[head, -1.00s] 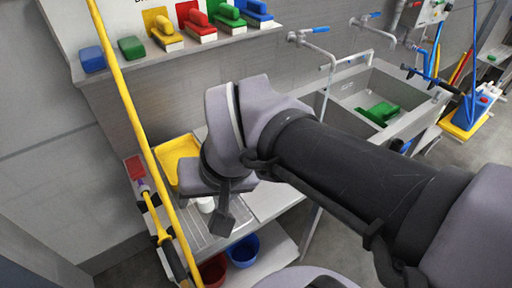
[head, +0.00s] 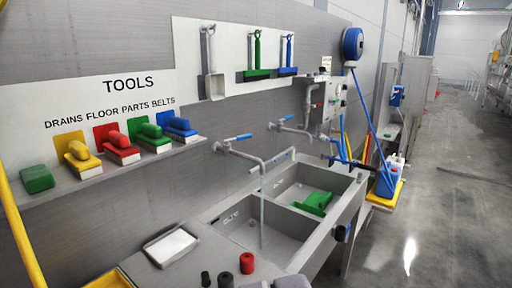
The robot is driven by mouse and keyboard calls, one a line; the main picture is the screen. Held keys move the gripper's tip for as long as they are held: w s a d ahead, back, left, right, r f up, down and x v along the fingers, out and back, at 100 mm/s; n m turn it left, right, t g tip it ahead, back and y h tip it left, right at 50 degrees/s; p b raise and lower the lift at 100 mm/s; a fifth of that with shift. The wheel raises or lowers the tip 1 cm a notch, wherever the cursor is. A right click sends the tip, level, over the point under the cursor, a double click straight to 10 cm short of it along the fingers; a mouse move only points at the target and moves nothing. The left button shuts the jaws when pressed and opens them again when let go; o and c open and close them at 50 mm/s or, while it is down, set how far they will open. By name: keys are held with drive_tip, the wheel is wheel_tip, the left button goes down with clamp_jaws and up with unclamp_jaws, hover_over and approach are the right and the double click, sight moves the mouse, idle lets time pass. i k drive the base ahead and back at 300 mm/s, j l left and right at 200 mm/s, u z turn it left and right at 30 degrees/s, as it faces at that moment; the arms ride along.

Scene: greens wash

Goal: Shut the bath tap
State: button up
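Two wall taps with blue levers stand over a grey double sink (head: 345,205). The nearer tap (head: 240,153) has its spout over the left basin (head: 285,228); a thin pale vertical streak below it looks like running water. The farther tap (head: 295,128) is behind the right basin; no stream shows clearly under it. Both levers point roughly right, along the wall. The basin labels are too small to read, so I cannot tell which is the bath tap. My gripper is not in view; only a grey piece, perhaps of my arm, shows at the bottom edge.
A metal tray (head: 170,246) and a red cylinder (head: 247,263) are on the counter. A shelf (head: 110,178) holds coloured brushes. A blue hose (head: 372,120) hangs at right; open floor (head: 420,200) lies beyond.

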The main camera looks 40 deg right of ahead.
sight(245, 137)
drive_tip(key=z, duration=0.85)
drive_tip(key=i+l, duration=0.35)
drive_tip(key=i+l+z, duration=0.15)
drive_tip(key=i+l, duration=0.25)
drive_tip(key=i+j, duration=0.05)
drive_tip(key=i, duration=0.05)
